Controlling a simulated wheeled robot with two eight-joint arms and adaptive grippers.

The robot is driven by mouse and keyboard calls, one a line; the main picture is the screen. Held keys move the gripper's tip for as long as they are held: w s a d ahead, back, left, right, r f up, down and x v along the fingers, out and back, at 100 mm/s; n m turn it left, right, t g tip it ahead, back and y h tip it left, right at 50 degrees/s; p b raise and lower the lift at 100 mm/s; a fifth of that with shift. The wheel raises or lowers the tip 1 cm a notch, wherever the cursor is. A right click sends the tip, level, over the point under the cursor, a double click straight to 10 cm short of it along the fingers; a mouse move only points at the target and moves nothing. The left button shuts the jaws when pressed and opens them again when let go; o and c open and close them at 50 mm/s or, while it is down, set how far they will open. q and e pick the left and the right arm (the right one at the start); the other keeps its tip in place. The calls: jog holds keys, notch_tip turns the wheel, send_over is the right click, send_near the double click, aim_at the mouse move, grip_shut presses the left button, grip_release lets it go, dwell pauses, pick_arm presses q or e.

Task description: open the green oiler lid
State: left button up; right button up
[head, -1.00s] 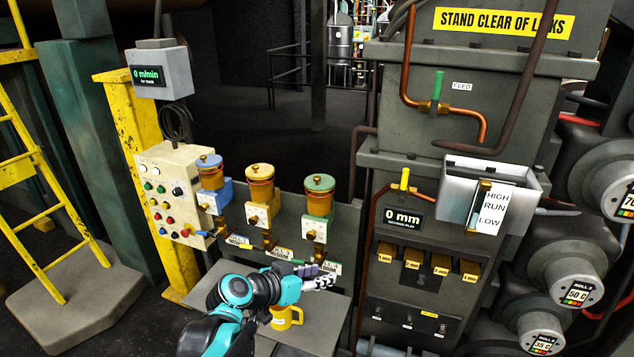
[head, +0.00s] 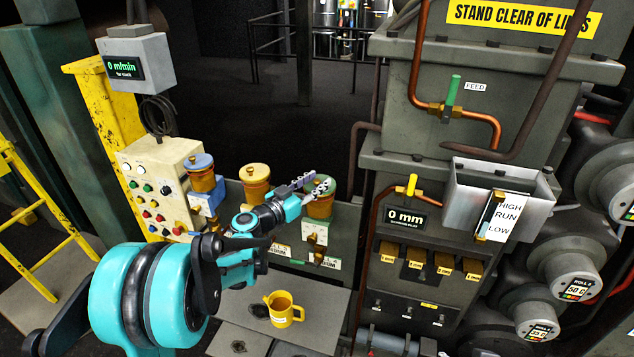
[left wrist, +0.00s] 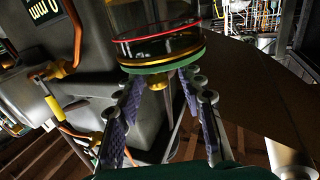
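The green-lidded oiler (head: 319,207) stands at the right of a row of oilers in the head view. Its amber body is partly covered by my left gripper (head: 313,184), which reaches across its lid from the left. In the left wrist view the green lid (left wrist: 160,64) appears upside down and looks closed on the glass body, with a small brass knob (left wrist: 157,84). My left gripper (left wrist: 163,82) is open there, its fingers spread to either side of the knob. I cannot tell whether they touch the lid. My right gripper is not in view.
A blue-lidded oiler (head: 201,175) and a yellow-lidded oiler (head: 254,184) stand to the left. A yellow mug (head: 284,312) is on the grey shelf (head: 325,305) below. The machine's tall housing with copper pipes (head: 413,75) rises close on the right.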

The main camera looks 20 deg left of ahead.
pick_arm(q)
jog(key=shift+w+d+r, duration=0.1)
jog(key=shift+w+d, duration=0.1)
grip_shut()
